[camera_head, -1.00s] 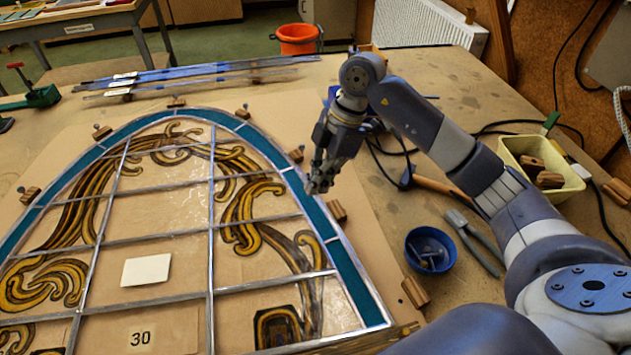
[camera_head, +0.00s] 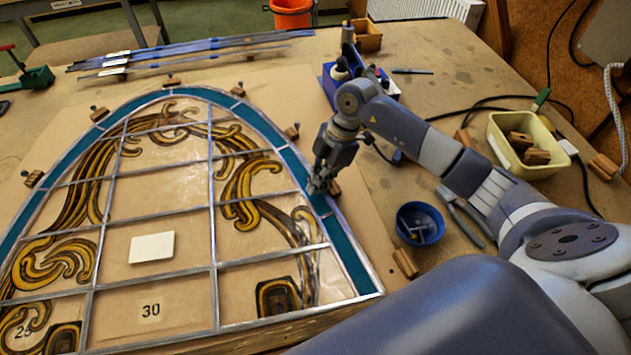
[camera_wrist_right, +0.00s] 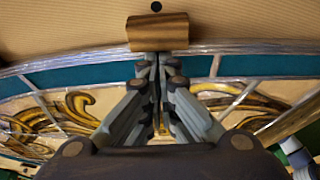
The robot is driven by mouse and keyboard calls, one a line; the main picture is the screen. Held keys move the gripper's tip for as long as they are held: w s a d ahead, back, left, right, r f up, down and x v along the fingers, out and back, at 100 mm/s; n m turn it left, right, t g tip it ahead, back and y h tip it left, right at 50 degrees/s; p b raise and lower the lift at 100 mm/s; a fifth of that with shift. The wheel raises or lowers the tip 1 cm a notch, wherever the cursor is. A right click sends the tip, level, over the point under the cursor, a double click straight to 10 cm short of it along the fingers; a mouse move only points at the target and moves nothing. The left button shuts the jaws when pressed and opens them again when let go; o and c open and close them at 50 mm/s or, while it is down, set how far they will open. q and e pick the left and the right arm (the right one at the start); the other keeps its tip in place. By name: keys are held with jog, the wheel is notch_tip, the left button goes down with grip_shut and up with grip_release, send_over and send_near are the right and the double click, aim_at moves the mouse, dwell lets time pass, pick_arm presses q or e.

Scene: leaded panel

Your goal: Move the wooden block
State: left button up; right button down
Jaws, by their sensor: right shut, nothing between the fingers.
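The leaded panel (camera_head: 250,134) lies flat on the table, with several small wooden blocks around its curved edge. One wooden block (camera_head: 334,188) is at its right edge, partly hidden by my right gripper (camera_head: 316,187). In the right wrist view, a wooden block (camera_wrist_right: 158,32) sits just beyond the tips of my right gripper (camera_wrist_right: 158,60), with a dark round pin head behind it. The fingers are shut and empty, over the teal border. I cannot tell whether they touch the block. Other blocks are at the upper right edge (camera_head: 291,132) and lower right (camera_head: 405,264). My left gripper is out of view.
A blue bowl (camera_head: 420,224) and pliers (camera_head: 460,217) lie right of the panel. A yellow tub (camera_head: 525,145) holds more wooden blocks. Cables run behind my right arm. A blue box with items stands at the back. Metal strips (camera_head: 190,52) lie behind the panel.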

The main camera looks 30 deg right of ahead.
aim_at(335, 183)
jog(key=d, duration=0.5)
jog(key=shift+d, duration=0.3)
jog(key=shift+a, duration=0.1)
